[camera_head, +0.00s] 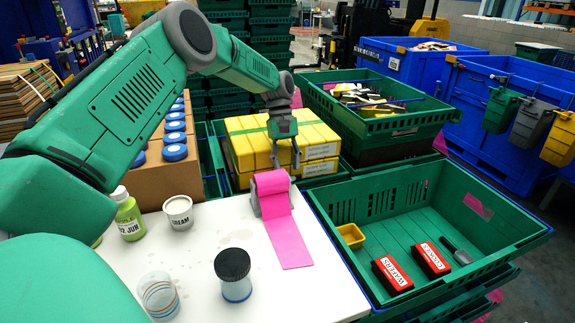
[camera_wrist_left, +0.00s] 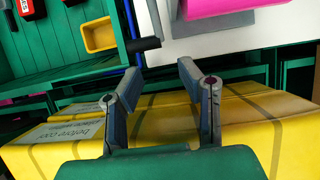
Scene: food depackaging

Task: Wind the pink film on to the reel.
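The pink film (camera_head: 288,240) runs from a roll on a grey reel (camera_head: 254,197) down over the white table, its loose end lying flat. In the left wrist view, part of the pink film (camera_wrist_left: 215,6) and a dark crank handle (camera_wrist_left: 146,44) show at the top. My left gripper (camera_head: 285,164) is just behind the reel, over the yellow boxes. In the wrist view, the left gripper (camera_wrist_left: 158,72) has its fingers apart with nothing between them; the handle lies a little beyond the fingertips. The crank is not clear in the head view. My right gripper is not in view.
Yellow boxes (camera_head: 244,146) stand behind the table. A green crate (camera_head: 345,212) at the right holds red-labelled blocks and a yellow tub. A cream pot (camera_head: 178,211), a green bottle (camera_head: 129,217), a dark-lidded jar (camera_head: 233,270) and a clear cup (camera_head: 159,299) stand on the table.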

